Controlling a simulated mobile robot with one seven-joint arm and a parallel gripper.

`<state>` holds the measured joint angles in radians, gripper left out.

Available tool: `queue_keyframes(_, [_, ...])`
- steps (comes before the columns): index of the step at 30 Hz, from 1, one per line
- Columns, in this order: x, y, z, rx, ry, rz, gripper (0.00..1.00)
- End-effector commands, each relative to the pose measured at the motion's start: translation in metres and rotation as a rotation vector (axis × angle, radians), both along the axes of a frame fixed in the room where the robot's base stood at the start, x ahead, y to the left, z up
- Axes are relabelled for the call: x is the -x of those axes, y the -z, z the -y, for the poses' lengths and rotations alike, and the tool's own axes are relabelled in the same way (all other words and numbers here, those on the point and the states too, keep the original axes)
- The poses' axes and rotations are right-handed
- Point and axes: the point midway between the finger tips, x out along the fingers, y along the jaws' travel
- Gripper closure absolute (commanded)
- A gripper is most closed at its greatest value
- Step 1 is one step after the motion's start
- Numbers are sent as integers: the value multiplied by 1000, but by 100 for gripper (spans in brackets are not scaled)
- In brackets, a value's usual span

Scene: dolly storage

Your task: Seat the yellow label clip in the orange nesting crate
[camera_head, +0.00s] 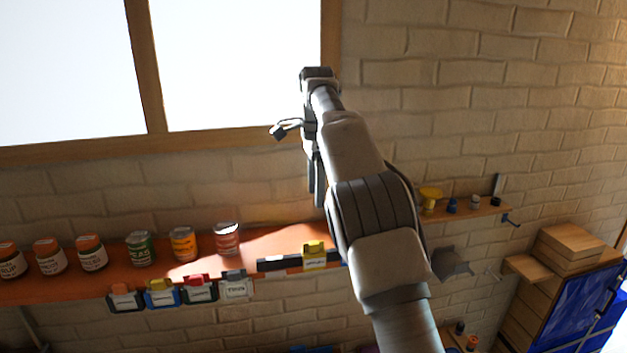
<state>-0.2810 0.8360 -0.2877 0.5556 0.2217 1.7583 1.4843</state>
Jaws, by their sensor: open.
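A yellow label clip (315,256) sits on a dark rail at the front edge of the orange-brown shelf, just left of my arm. Its white label faces forward. Another clip with a yellow top and blue body (161,293) hangs farther left on the shelf edge. My gripper (304,145) is raised in front of the wall and window frame, well above the shelf and apart from the clips. It is open, and I see nothing held in it. I cannot make out an orange nesting crate in this view.
Several jars and cans (139,248) stand on the shelf (270,243). A small wall shelf (470,210) with little items is right of my arm. Wooden boxes (572,248) and a blue panel (575,305) are at the lower right. My arm hides part of the wall.

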Motion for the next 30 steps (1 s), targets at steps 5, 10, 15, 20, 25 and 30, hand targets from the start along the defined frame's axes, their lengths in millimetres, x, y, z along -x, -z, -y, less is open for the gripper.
queue_keyframes(5, [-2, 8, -6, 7, 17, -9, 29])
queue_keyframes(10, [-2, 29, -6, 7, 17, -11, 29])
queue_keyframes(15, [-1, 58, -5, 7, 16, -11, 29])
queue_keyframes(20, [-1, 87, -5, 6, 16, -11, 29])
queue_keyframes(25, [-1, 119, -5, 6, 15, -11, 29])
queue_keyframes(30, [-1, 149, -5, 6, 16, -11, 29])
